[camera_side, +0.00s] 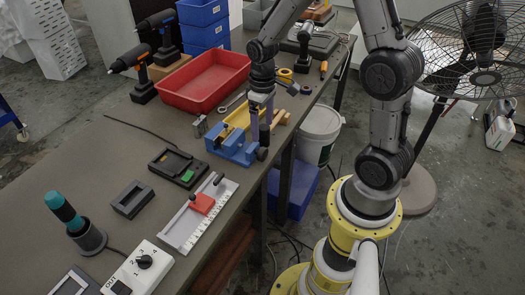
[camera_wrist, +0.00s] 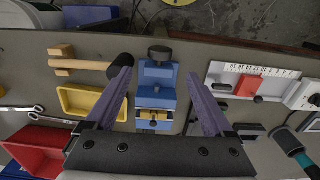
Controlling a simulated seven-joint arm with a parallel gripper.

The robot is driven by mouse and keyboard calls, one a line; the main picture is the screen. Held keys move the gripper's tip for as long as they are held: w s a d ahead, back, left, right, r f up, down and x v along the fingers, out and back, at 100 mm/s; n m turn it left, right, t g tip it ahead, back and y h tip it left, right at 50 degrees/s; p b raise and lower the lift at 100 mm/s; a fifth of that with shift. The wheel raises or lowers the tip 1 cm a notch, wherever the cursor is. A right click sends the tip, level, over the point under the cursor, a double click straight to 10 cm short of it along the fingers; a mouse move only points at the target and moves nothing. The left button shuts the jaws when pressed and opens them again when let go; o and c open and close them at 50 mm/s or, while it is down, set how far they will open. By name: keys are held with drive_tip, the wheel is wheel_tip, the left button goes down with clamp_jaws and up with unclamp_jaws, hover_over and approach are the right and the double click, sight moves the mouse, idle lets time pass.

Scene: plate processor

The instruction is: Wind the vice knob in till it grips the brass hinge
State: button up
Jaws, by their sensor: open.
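The blue vice (camera_wrist: 158,98) stands near the table's front edge, and it also shows in the side view (camera_side: 232,148). Its dark round knob (camera_wrist: 159,53) faces the front edge and also shows in the side view (camera_side: 262,154). A small brass-coloured piece, apparently the hinge (camera_wrist: 153,116), shows at the vice's jaws; whether the jaws touch it I cannot tell. My gripper (camera_wrist: 159,73) is open and empty, with one finger on each side of the vice in the wrist view. In the side view my gripper (camera_side: 259,122) points down close over the vice; no contact with the knob is visible.
A mallet (camera_wrist: 85,64) and a yellow tray (camera_wrist: 88,101) lie left of the vice in the wrist view. A white ruled fixture with a red block (camera_wrist: 248,85) lies to the right. A large red tray (camera_side: 204,82) stands behind the vice in the side view.

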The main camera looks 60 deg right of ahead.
sight(264, 148)
wheel_tip(264, 148, down, 11)
drive_tip(key=shift+r, duration=0.15)
drive_tip(key=shift+c, duration=0.2)
drive_tip(key=c, duration=1.3)
drive_tip(key=shift+d+y, duration=0.1)
drive_tip(key=shift+y, duration=0.6)
drive_tip(key=shift+d+y, duration=0.15)
drive_tip(key=shift+y, duration=0.95)
drive_tip(key=shift+d+y, duration=0.1)
drive_tip(key=shift+y, duration=1)
drive_tip(key=shift+y, duration=0.3)
